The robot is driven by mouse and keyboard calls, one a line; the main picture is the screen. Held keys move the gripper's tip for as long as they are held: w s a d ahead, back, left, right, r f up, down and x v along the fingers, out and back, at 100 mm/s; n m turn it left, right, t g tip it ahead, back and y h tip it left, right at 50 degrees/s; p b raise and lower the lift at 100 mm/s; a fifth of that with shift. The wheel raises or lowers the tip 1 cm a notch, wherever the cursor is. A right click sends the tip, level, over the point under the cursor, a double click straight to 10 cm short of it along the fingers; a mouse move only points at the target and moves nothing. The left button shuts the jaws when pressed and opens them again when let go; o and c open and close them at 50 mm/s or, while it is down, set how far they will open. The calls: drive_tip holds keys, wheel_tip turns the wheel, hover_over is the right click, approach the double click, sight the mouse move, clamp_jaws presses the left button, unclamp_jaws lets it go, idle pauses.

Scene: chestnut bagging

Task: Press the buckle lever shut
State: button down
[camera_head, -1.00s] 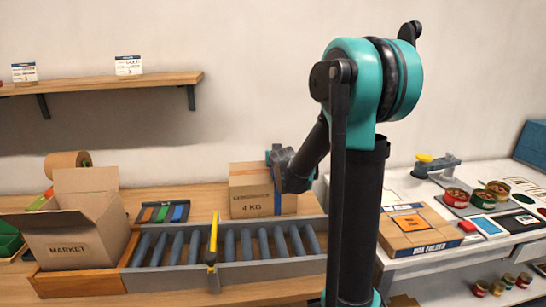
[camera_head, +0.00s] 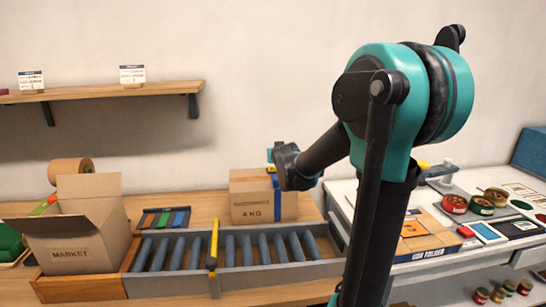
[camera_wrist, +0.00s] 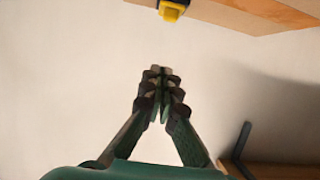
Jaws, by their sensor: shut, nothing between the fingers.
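A cardboard box (camera_head: 248,206) marked 4 KG stands behind the roller conveyor in the head view, with a blue strap (camera_head: 277,202) down its right part. A small yellow part with a dark base, seemingly the buckle lever (camera_wrist: 172,9), shows at the edge of a brown box surface at the top of the wrist view. My gripper (camera_wrist: 160,72) is shut and empty, apart from the yellow part and below it in that picture. In the head view my gripper is at the box's top right; its fingertips are mostly hidden by the wrist, and the buckle is not clear.
The roller conveyor (camera_head: 222,271) has a yellow-topped upright bar (camera_head: 213,238) in front of the box. An open MARKET carton (camera_head: 75,246) stands left. A wall shelf (camera_head: 110,92) is at upper left. A counter with cans (camera_head: 481,206) is at right.

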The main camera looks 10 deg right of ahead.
drive_tip(key=shift+f+v, duration=0.15)
drive_tip(key=shift+v, duration=1.25)
drive_tip(key=shift+f+v, duration=0.15)
drive_tip(key=shift+v, duration=1.2)
drive_tip(key=shift+s, duration=0.1)
